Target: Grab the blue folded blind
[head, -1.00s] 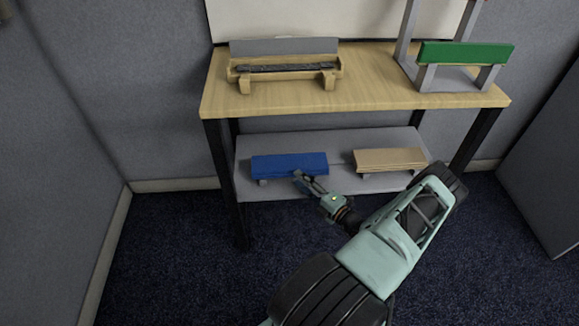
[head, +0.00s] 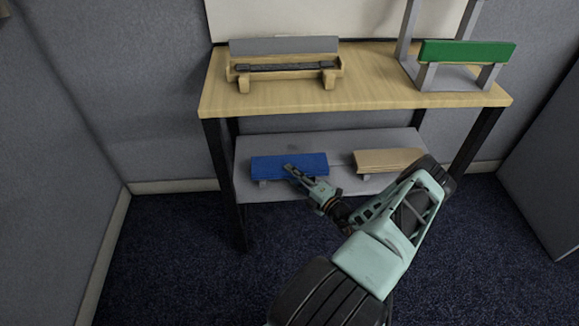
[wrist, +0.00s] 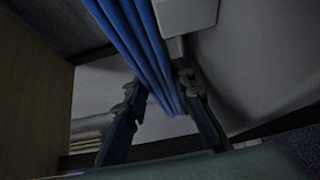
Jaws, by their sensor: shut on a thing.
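The blue folded blind (head: 265,166) lies on light grey supports on the lower shelf, at the left, in the head view. My gripper (head: 290,169) reaches it from the front right, with its fingers at the blind's front near its middle. In the wrist view the blind's layered blue folds (wrist: 138,45) run down between the two dark fingers of my gripper (wrist: 160,90). The gripper is shut on the blind. The blind still appears level on its supports. Part of its front is hidden behind the fingers.
A tan folded blind (head: 388,160) lies to the right on the same grey shelf (head: 350,141). The wooden tabletop (head: 380,92) overhangs above, carrying a wooden holder with a grey blind (head: 284,47) and a green blind (head: 466,52). Dark table legs (head: 225,180) flank the shelf.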

